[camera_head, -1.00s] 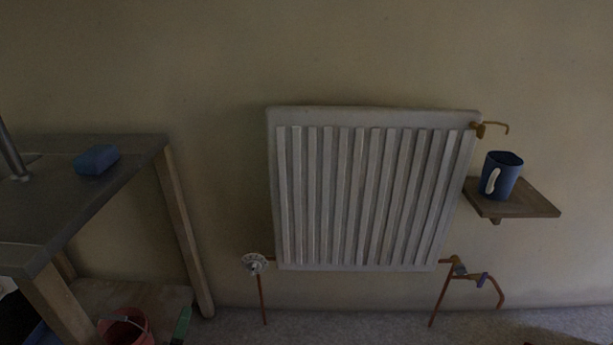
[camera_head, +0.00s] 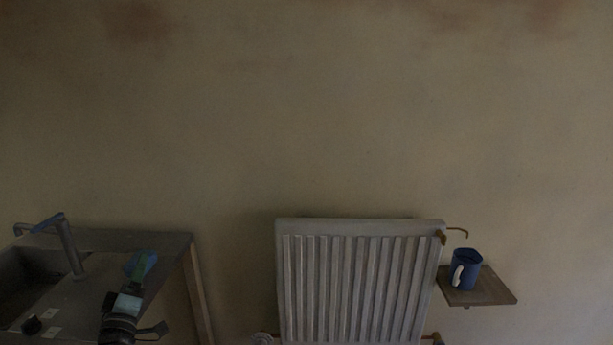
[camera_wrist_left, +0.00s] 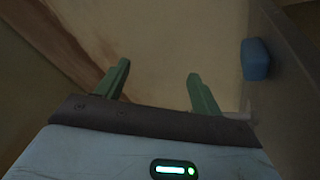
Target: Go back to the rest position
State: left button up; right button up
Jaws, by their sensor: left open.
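My left gripper (camera_head: 140,272) reaches in from the bottom left of the head view, over the grey sink counter (camera_head: 110,243). In the left wrist view its two green fingers (camera_wrist_left: 160,78) stand wide apart with nothing between them. A blue block, perhaps a sponge (camera_head: 149,261), lies on the counter close to the fingers in the head view. In the left wrist view the block (camera_wrist_left: 256,60) is to the right, outside the fingers. My right gripper is in neither view.
A tap (camera_head: 68,245) rises from the counter beside the sink basin. A white radiator (camera_head: 350,285) hangs on the wall to the right. A blue mug (camera_head: 465,268) stands on a small wooden shelf (camera_head: 490,288). The wall above is clear.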

pick_arm(q)
notch_tip(320, 180, down, 13)
jog(key=m+g, duration=0.7)
jog(key=m, duration=0.9)
jog(key=s+d+f+g+h, duration=0.2)
jog(key=s+d+f, duration=0.3)
jog(key=s+f, duration=0.4)
jog(key=s+d+f+g, duration=0.1)
jog(key=s+d+f, duration=0.2)
jog(key=s, duration=0.9)
jog(key=s+d+f+n+g+h, duration=0.1)
jog(key=s+d+f, duration=0.3)
jog(key=s, duration=0.8)
jog(key=s+d+f+g+h, duration=0.1)
jog(key=s+d, duration=0.5)
jog(key=s, duration=0.6)
notch_tip(320, 180, down, 3)
jog(key=shift+d+r+n+g, duration=0.2)
jog(key=shift+n+g, duration=0.1)
jog(key=shift+g, duration=0.4)
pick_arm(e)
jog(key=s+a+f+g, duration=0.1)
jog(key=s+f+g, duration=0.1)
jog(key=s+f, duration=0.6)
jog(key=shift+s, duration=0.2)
